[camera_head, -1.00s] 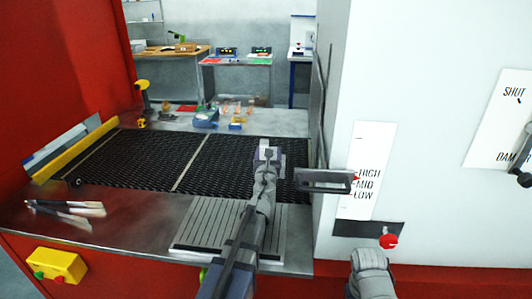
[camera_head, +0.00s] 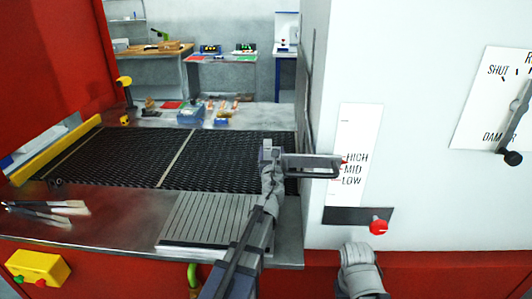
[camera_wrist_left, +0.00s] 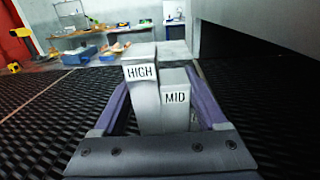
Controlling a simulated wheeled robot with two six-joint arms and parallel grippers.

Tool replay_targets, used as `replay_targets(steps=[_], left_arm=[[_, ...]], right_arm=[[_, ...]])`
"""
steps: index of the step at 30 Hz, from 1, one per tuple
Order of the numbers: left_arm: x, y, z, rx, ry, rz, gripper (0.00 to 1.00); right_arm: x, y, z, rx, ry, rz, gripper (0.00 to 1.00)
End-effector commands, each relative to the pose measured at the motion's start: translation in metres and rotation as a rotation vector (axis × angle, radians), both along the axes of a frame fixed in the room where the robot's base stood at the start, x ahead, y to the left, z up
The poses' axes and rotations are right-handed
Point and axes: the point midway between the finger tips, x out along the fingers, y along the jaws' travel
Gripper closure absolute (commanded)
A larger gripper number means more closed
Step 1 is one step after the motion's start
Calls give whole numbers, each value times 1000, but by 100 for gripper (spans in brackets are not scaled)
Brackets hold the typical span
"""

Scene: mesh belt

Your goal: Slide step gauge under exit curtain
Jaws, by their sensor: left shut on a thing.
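The step gauge is a pale grey stepped block with HIGH and MID labels (camera_wrist_left: 145,95) in the left wrist view. My left gripper (camera_head: 272,150) is shut on it, with a purple finger on each side of the block (camera_wrist_left: 160,110). They are over the right end of the black mesh belt (camera_head: 225,158), beside the white cabinet. A dark panel (camera_wrist_left: 255,50), probably the exit curtain, stands right of the gauge in the wrist view. The gauge appears left of it, not under it. In the head view the gripper hides most of the gauge.
A dark bar (camera_head: 315,162) with a red pointer juts from the cabinet near HIGH on the scale (camera_head: 357,140), just right of my left gripper. A red knob (camera_head: 378,227) is below. A ribbed plate (camera_head: 210,219) and brushes (camera_head: 45,208) lie on the front ledge.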

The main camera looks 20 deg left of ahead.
Motion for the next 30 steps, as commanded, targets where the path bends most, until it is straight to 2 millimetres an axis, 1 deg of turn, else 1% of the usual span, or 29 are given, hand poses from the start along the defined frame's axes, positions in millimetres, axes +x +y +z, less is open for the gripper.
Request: replay_targets(steps=[9, 18, 22, 24, 30], left_arm=[[7, -23, 0, 0, 0, -2, 100], [12, -41, 0, 1, 0, -1, 100], [13, -45, 0, 1, 0, -1, 100], [13, -45, -3, 0, 0, 0, 100], [13, -45, -4, 1, 0, 0, 100]], right_arm=[[0, 0, 0, 0, 0, 0, 50], [0, 0, 0, 0, 0, 0, 50], [0, 0, 0, 0, 0, 0, 50], [0, 0, -3, 0, 0, 0, 50], [0, 0, -4, 0, 0, 0, 50]])
